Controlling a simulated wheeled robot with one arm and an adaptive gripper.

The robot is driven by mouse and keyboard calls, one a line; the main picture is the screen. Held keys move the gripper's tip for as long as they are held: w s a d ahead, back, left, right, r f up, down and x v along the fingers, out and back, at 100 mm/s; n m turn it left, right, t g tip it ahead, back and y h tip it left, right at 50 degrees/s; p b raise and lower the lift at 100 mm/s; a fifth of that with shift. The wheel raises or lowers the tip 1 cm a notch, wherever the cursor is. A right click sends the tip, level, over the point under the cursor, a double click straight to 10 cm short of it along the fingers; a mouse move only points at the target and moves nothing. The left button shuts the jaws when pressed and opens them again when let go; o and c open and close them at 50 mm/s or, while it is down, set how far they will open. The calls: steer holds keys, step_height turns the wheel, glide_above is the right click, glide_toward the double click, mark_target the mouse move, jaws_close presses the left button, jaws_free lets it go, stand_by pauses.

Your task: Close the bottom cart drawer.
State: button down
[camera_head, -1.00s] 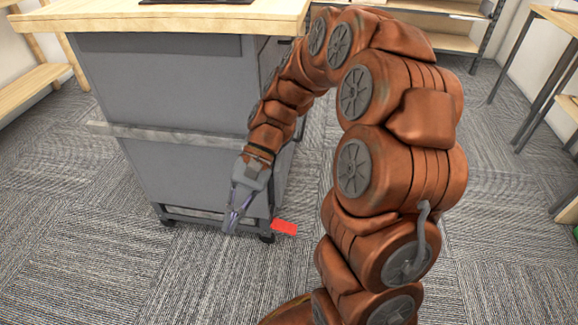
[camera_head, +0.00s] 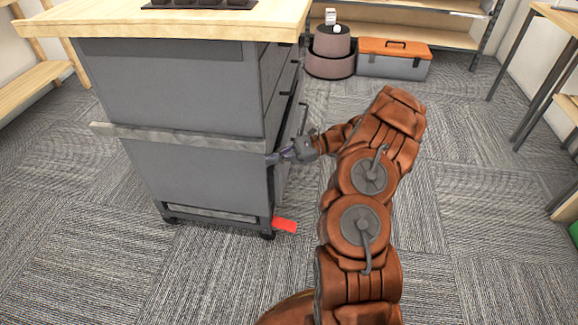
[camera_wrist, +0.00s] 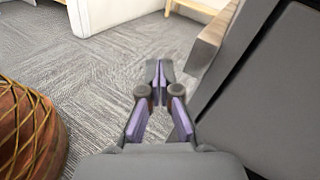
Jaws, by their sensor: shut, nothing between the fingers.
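The grey cart (camera_head: 190,95) with a pale wooden top stands at left in the head view. Its drawer side faces right and is seen at a steep slant, with dark bar handles (camera_head: 284,93) along it. The lower part of that side (camera_head: 279,187) is partly behind my gripper. I cannot tell how far the bottom drawer stands out. My gripper (camera_head: 274,159) is shut and empty, at the cart's near right corner at lower-section height. In the wrist view its fingertips (camera_wrist: 158,72) are together, left of a grey cart panel (camera_wrist: 265,100). Contact is unclear.
A red pedal (camera_head: 285,225) sticks out at the cart's foot. A toolbox (camera_head: 393,60) and a round brown container (camera_head: 331,52) stand on the floor at the back. Shelving lines the back, and a table stands at right. Carpet right of the cart is open.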

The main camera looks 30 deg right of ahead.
steer(key=d+f+m+t, duration=0.4)
steer(key=d+f, duration=0.1)
steer(key=d, duration=0.4)
steer(key=m+t+h+p, duration=0.1)
steer(key=m+t+h, duration=0.2)
steer(key=m+t, duration=0.1)
glide_toward(281, 166)
steer(key=b+x, duration=0.1)
steer(key=x, duration=0.2)
steer(key=b+x, duration=0.1)
steer(key=x, duration=0.3)
steer(key=shift+w+f+b, duration=0.2)
steer(key=shift+f+b, duration=0.05)
steer(key=shift+b, duration=0.15)
steer(key=shift+w, duration=0.1)
